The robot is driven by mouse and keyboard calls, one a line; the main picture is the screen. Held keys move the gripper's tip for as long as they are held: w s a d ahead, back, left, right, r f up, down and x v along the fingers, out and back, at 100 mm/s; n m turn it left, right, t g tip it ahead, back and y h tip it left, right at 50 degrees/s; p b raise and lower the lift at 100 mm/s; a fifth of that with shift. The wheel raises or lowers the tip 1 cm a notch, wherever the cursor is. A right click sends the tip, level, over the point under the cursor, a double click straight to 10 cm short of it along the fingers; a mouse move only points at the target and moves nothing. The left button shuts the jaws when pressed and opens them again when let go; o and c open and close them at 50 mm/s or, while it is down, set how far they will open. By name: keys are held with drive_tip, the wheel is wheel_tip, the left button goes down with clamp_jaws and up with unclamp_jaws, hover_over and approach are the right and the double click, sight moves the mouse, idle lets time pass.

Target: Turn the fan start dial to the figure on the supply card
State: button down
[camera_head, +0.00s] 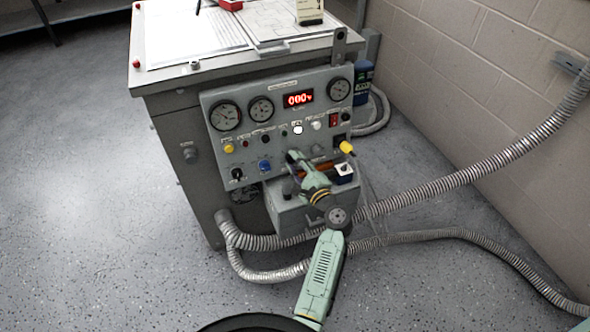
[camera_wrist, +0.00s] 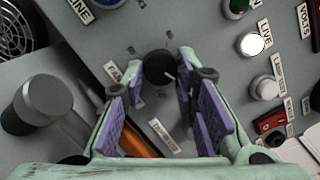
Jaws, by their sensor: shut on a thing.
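A black round dial (camera_wrist: 159,66) with a white pointer line sits on the grey panel. In the wrist view the pointer is aimed down and to the right. The figures around the dial are too small and tilted to read. My gripper (camera_wrist: 160,80) has its purple-padded fingers closed on both sides of this dial. In the head view my gripper (camera_head: 294,158) reaches the lower part of the panel (camera_head: 220,110) and hides the dial. A pale upright card (camera_head: 309,12) stands on top of the cabinet, cut off by the frame edge; its writing is not legible.
A red display (camera_head: 298,98) reads 000. A lit white lamp (camera_wrist: 251,44), a grey knob handle (camera_wrist: 45,105) and a red switch (camera_wrist: 271,121) are near my fingers. An orange object (camera_wrist: 140,141) lies below. Ridged hoses (camera_head: 470,172) run to the right; open floor lies left.

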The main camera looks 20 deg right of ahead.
drive_tip(key=n+b, duration=0.3)
drive_tip(key=n, duration=0.2)
drive_tip(key=shift+g+y, duration=0.4)
drive_tip(key=shift+r+n, duration=0.1)
drive_tip(key=shift+n, duration=0.2)
drive_tip(key=c, duration=1.3)
unclamp_jaws()
drive_tip(key=v, duration=1.2)
